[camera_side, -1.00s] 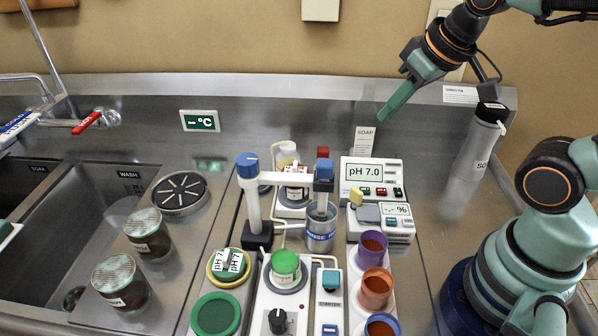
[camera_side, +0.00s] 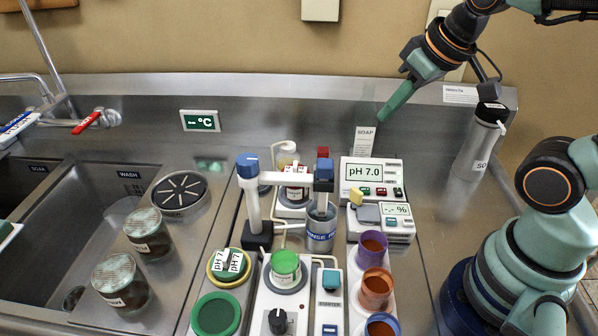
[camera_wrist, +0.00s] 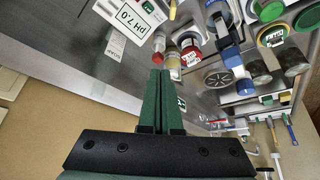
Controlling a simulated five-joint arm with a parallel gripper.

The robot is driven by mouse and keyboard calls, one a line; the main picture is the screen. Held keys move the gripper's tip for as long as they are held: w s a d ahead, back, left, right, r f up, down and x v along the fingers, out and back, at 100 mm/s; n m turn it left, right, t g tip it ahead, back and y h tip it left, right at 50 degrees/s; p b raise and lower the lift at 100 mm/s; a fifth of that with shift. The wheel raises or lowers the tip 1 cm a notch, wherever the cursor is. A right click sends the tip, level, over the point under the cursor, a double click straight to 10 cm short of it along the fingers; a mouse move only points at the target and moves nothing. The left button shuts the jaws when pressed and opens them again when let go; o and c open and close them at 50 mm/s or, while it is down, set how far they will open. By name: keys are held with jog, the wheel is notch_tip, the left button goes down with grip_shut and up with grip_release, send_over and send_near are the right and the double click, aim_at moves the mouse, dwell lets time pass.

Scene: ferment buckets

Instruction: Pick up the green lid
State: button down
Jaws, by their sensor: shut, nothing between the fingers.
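A round green lid (camera_side: 216,314) lies flat at the front of a grey tray, in the lower middle of the side view. It looks to be the green disc at the upper right edge of the wrist view (camera_wrist: 307,18). A small jar with a green cap (camera_side: 285,262) stands on the white unit to its right. My gripper (camera_side: 382,117) is shut and empty, high above the back right of the counter and far from the lid. Its green fingers lie together in the wrist view (camera_wrist: 160,73).
Several purple, orange and blue-rimmed cups (camera_side: 372,247) stand right of the white unit. A blue-capped post with an arm (camera_side: 252,200) and a pH meter (camera_side: 371,180) rise behind. Two dark jars (camera_side: 121,281) stand at left by the sink. A soap bottle (camera_side: 480,145) stands at right.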

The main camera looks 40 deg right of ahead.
dwell(0.3)
jog(key=c, duration=0.9)
grip_release()
jog(key=shift+o, duration=0.2)
jog(key=n+g, duration=0.6)
jog(key=n, duration=2.1)
send_over(225, 257)
notch_tip(225, 257, down, 7)
notch_tip(225, 257, down, 11)
